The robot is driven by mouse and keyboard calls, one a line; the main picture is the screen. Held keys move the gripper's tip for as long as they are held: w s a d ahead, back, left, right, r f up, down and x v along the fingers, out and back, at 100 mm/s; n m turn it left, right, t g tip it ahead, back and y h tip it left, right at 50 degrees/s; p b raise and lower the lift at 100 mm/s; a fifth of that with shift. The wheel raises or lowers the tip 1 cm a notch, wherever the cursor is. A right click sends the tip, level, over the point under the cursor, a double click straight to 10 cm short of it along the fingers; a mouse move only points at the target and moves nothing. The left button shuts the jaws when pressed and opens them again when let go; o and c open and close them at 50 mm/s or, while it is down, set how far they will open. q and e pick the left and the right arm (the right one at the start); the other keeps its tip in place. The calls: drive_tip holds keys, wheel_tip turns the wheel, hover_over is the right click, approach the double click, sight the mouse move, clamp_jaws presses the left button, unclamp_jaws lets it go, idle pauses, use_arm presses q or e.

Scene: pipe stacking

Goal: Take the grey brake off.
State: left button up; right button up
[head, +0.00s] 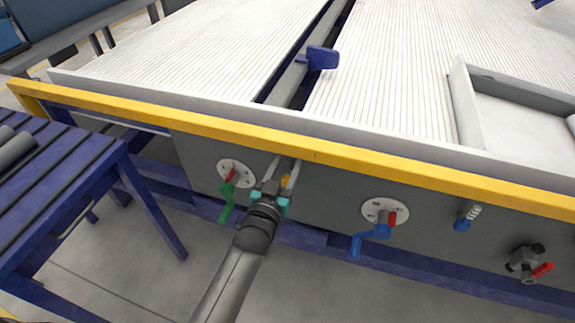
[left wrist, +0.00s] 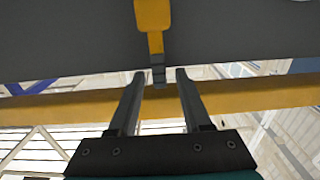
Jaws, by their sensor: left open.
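A small yellow lever with a dark grey end (left wrist: 157,72) hangs on the grey side panel. In the left wrist view its grey end lies in line with the gap between my fingertips; I cannot tell whether either finger touches it. In the head view its yellow part (head: 285,181) shows just beside my left gripper (head: 277,172). That gripper is open, with its two fingers apart, and reaches up to the panel under the yellow rail. I cannot tell for sure whether this lever is the grey brake. My right gripper is not in view.
A green crank (head: 227,200) with a red lever is close on the left. A blue crank (head: 372,236) with a red lever, a small blue handle with a spring (head: 465,219) and a dark knob with a red handle (head: 527,263) are right. The yellow rail (head: 330,155) runs above.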

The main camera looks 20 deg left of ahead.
use_arm(q)
drive_tip(key=shift+w, duration=0.5)
clamp_jaws()
idle(1.3)
